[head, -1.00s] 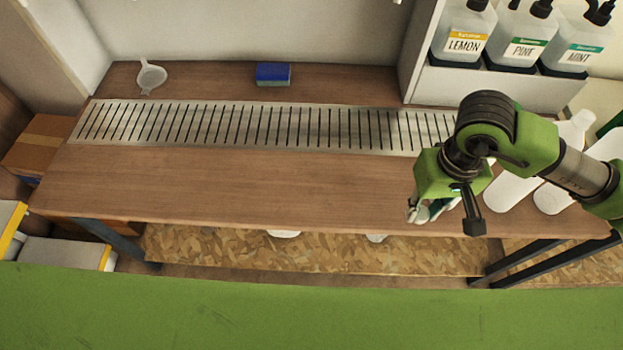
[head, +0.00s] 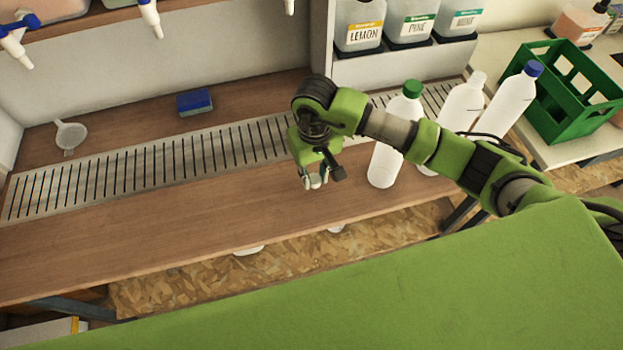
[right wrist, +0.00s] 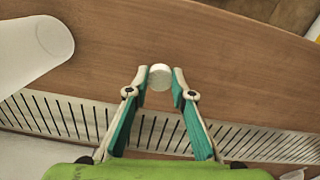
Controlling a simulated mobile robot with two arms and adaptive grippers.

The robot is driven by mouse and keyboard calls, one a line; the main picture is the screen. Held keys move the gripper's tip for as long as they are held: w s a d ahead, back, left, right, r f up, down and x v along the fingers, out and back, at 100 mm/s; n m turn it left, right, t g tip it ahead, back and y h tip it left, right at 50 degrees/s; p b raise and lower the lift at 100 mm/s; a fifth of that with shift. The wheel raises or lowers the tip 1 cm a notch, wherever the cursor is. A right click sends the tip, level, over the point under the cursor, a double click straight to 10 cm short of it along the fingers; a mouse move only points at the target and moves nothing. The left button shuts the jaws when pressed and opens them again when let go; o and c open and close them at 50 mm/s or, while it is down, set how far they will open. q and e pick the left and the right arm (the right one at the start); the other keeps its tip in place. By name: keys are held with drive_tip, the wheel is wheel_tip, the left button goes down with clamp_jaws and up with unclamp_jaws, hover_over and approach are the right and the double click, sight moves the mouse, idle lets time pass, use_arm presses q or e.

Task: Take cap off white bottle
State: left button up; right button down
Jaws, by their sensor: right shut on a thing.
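My right gripper (head: 314,183) hangs over the front part of the wooden table. In the right wrist view its fingertips (right wrist: 159,80) are shut on a small round white cap (right wrist: 160,77), held clear of any bottle. Three white bottles stand right of the gripper: one with a green cap (head: 397,140), one with a white top (head: 460,108), and one with a blue cap (head: 512,102). I cannot tell whether the white top is a cap or a bare neck. My right arm hides parts of the bottles. My left gripper is not in view.
A slotted metal drain strip (head: 130,165) runs along the table (head: 180,215). A blue sponge (head: 195,103) and white strainer (head: 70,136) lie behind it. Labelled jugs (head: 410,22) stand at the back. A green crate (head: 560,115) is at right. The table's left front is clear.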

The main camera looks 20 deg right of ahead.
sight(312, 178)
drive_tip(key=shift+w+a+f, duration=0.3)
drive_tip(key=shift+a+f, duration=0.05)
drive_tip(key=shift+f, duration=0.2)
wheel_tip(312, 178, down, 2)
drive_tip(key=shift+f+p, duration=0.1)
drive_tip(key=shift+p, duration=0.55)
drive_tip(key=shift+f, duration=0.4)
drive_tip(key=shift+f, duration=0.15)
drive_tip(key=c, duration=1.8)
unclamp_jaws()
drive_tip(key=shift+o, duration=0.2)
